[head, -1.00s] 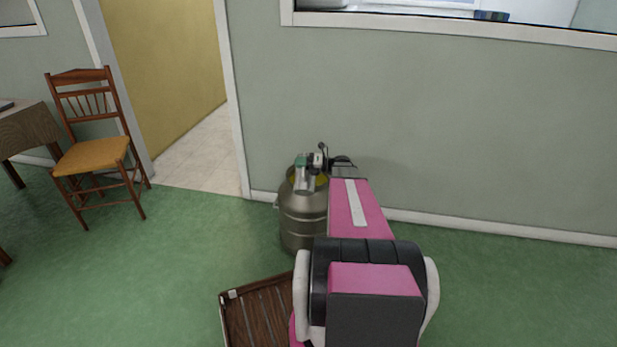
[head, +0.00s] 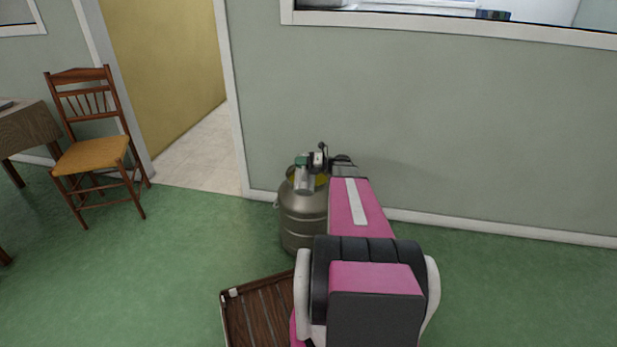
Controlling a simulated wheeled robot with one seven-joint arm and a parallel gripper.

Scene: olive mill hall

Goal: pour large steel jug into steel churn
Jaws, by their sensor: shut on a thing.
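The steel churn (head: 302,226) stands on the green floor near the wall, left of my arm. Its right side is partly hidden by my pink arm. A yellowish surface shows inside its open mouth. My gripper (head: 311,163) is above the churn's mouth, small in the view, and shut on the large steel jug (head: 305,182). The jug hangs over the mouth and looks tilted. Its lip and any stream from it are too small to make out.
A dark wooden slatted crate or pallet (head: 262,312) lies on the floor in front of the churn. A wooden chair (head: 92,153) and a table (head: 28,131) stand at the left, beside an open doorway. Green floor is clear at the right.

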